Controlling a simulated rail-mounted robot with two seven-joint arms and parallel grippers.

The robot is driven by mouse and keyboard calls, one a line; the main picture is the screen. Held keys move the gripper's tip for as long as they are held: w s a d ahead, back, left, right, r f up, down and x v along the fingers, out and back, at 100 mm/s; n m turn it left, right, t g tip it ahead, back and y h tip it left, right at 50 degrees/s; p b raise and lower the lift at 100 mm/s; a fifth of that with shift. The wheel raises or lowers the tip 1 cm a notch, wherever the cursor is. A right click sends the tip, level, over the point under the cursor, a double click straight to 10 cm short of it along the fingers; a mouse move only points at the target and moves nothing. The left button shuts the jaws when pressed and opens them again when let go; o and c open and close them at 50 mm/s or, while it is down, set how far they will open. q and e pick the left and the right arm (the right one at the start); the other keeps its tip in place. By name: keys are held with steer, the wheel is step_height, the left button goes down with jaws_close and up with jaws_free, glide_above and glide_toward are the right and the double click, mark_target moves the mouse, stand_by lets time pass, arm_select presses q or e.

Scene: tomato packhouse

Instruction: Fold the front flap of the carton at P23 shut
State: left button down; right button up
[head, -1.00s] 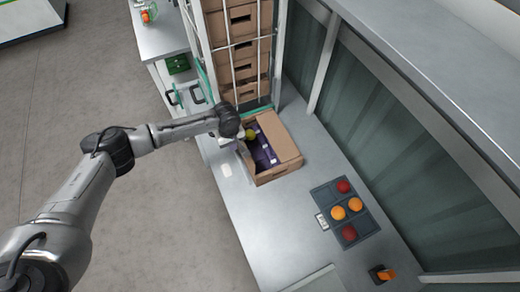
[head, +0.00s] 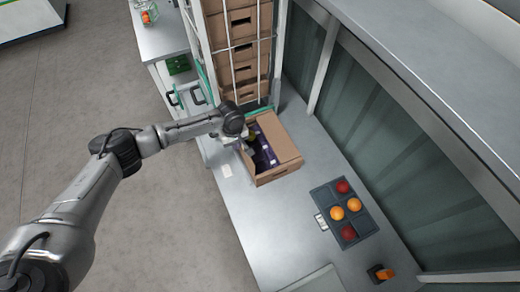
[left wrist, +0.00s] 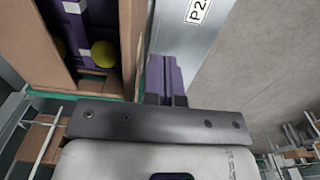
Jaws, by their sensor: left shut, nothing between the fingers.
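The open brown carton (head: 279,175) stands on the steel bench. In the head view a brown panel covers its right side, and purple packs (head: 266,158) show inside. My left gripper (head: 246,149) is at the carton's left edge. In the left wrist view its purple fingers (left wrist: 164,75) are shut and empty, just outside the carton's near wall (left wrist: 132,40). A yellow ball (left wrist: 104,53) lies inside the carton. A label starting "P2" (left wrist: 197,11) is on the bench edge; its last digit is cut off. The front flap cannot be clearly made out. My right gripper is not in view.
A rack of stacked brown cartons (head: 238,70) stands behind the carton. The bench between is clear.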

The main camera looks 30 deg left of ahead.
arm_select(q)
steer(key=shift+w+d+r+p, duration=0.25)
steer(key=shift+w+d+p, duration=0.1)
steer(key=shift+w+d, duration=0.5)
steer(key=w+d+f+b, duration=0.2)
steer(key=w+f, duration=0.1)
steer(key=w, duration=0.1)
steer(key=shift+d+f+b, duration=0.25)
steer(key=shift+d+b, duration=0.05)
stand_by(0.8)
steer(key=shift+w, duration=0.1)
step_height(320, 180, up, 8)
steer(key=p, duration=0.9)
